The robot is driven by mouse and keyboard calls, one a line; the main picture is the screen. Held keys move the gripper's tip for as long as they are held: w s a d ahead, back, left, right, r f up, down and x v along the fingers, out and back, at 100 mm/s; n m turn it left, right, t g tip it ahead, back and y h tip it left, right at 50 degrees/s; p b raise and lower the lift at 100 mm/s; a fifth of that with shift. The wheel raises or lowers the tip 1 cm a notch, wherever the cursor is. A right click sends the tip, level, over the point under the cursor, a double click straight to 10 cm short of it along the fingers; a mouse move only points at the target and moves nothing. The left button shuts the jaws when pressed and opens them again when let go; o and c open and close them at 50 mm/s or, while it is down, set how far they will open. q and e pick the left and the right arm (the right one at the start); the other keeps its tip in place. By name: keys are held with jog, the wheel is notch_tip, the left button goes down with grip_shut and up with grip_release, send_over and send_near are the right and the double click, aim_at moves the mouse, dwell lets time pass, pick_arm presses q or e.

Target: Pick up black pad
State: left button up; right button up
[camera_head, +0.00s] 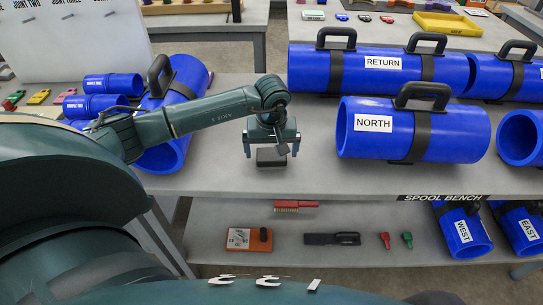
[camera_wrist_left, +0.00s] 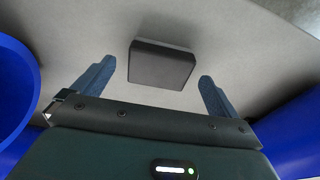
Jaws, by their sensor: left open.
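The black pad (camera_head: 271,157) is a small dark block lying on the grey bench top, just below my left gripper (camera_head: 271,150) in the head view. In the left wrist view the pad (camera_wrist_left: 160,65) lies ahead of the gripper (camera_wrist_left: 157,80), between the lines of its two blue-grey fingers. The fingers are open and nothing is between them; the pad looks apart from both. The gripper points down at the bench. My right gripper is not in view.
The blue NORTH pipe (camera_head: 450,135) with a black handle lies right of the gripper. Another blue pipe (camera_head: 190,75) lies left. The RETURN pipe (camera_head: 310,70) lies behind. The lower shelf (camera_head: 340,255) holds a brush (camera_head: 297,205) and small items. Bare bench surrounds the pad.

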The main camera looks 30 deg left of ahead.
pick_arm(q)
jog(key=shift+w+a+f, duration=0.1)
jog(key=shift+w+f, duration=0.1)
jog(key=shift+f, duration=0.95)
jog(key=c, duration=1.1)
